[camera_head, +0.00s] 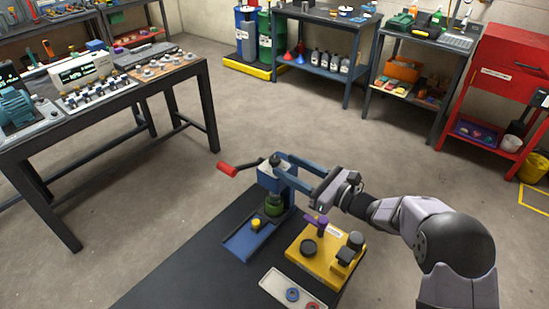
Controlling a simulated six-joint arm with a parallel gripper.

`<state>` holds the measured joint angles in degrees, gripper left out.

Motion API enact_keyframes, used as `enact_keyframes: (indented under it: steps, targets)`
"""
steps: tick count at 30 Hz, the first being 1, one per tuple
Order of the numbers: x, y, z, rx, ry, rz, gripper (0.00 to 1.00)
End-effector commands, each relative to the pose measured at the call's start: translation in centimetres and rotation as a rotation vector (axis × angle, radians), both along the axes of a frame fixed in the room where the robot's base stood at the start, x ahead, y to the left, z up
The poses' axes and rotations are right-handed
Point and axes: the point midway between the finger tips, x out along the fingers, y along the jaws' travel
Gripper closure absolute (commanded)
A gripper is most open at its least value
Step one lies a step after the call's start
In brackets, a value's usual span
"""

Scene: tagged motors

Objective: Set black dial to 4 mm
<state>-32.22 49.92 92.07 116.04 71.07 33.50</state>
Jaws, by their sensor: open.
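A blue press (271,190) stands on the dark mat, with a crank and red handle (227,169) at its left. A small black round part (275,160) sits at its top. A black round knob (309,247) lies on the yellow fixture (312,262), and another black part (355,241) stands at its right. I cannot tell which is the black dial, and no mm marks are readable. My gripper (288,170) reaches left from the wrist with two long bluish fingers, spread apart near the press head. It is open. Whether the fingers touch the press is unclear.
A purple piece (317,221) stands on the yellow fixture. A pale tray (275,283) with small rings lies at the mat's front. A workbench (130,100) stands at left. Shelves and a red cabinet (508,65) line the back. The floor between is clear.

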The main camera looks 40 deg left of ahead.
Motion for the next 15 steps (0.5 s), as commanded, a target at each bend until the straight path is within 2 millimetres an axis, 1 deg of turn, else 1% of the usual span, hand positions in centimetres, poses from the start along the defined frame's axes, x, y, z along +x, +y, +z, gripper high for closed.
enact_keyframes:
  steps: [3,9,15]
  targets:
    - [-0.1,1.7,0.2,-0.001,0.001,0.003,0.57]
    - [-0.1,4.1,0.2,-0.001,0.001,0.002,0.57]
    - [-0.1,5.4,0.1,0.0,0.002,0.001,0.57]
